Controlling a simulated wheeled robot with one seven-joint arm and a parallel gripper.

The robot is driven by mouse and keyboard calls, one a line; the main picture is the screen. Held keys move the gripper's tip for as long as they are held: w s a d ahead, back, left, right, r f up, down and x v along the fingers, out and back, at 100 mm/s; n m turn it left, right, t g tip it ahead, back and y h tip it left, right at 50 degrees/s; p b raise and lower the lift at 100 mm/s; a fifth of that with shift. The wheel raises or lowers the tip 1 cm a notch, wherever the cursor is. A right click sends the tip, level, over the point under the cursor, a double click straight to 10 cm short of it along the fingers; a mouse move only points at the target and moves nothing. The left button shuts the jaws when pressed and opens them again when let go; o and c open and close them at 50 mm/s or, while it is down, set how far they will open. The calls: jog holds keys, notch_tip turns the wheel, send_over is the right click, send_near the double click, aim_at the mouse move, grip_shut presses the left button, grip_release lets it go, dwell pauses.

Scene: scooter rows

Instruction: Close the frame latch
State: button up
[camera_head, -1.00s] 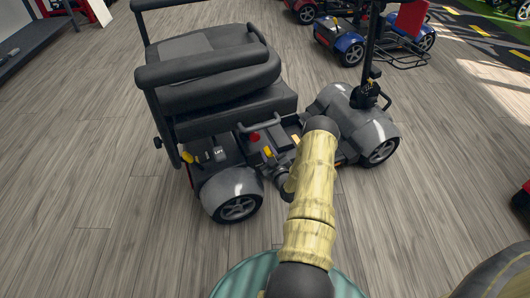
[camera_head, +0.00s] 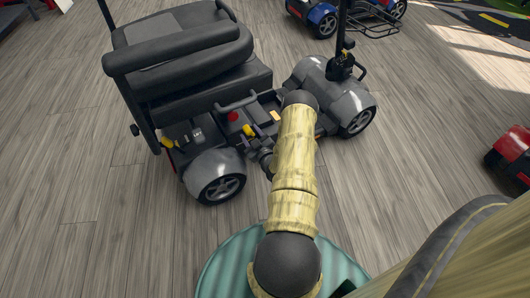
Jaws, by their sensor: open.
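A grey and black mobility scooter (camera_head: 215,172) stands on the floor ahead, with its seat at the left and front end at the right. On its low middle frame are a red knob (camera_head: 233,116), a yellow lever (camera_head: 249,130) and an orange piece (camera_head: 277,116). I cannot tell which of these is the frame latch. My arm reaches over the near side of the frame. My gripper (camera_head: 264,158) shows as a dark end just left of my arm, close to the frame below the yellow lever. Its fingers are mostly hidden, and I see nothing held.
A blue scooter (camera_head: 318,20) stands at the back, with a wire basket (camera_head: 370,24) to its right. A red scooter (camera_head: 511,155) is at the right edge. The plank floor (camera_head: 75,200) is clear left of the near scooter, and between it and the red one.

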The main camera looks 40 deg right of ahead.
jog(key=p+v, duration=0.5)
jog(key=v, duration=1)
jog(key=shift+a, duration=0.15)
jog(key=shift+w, duration=0.1)
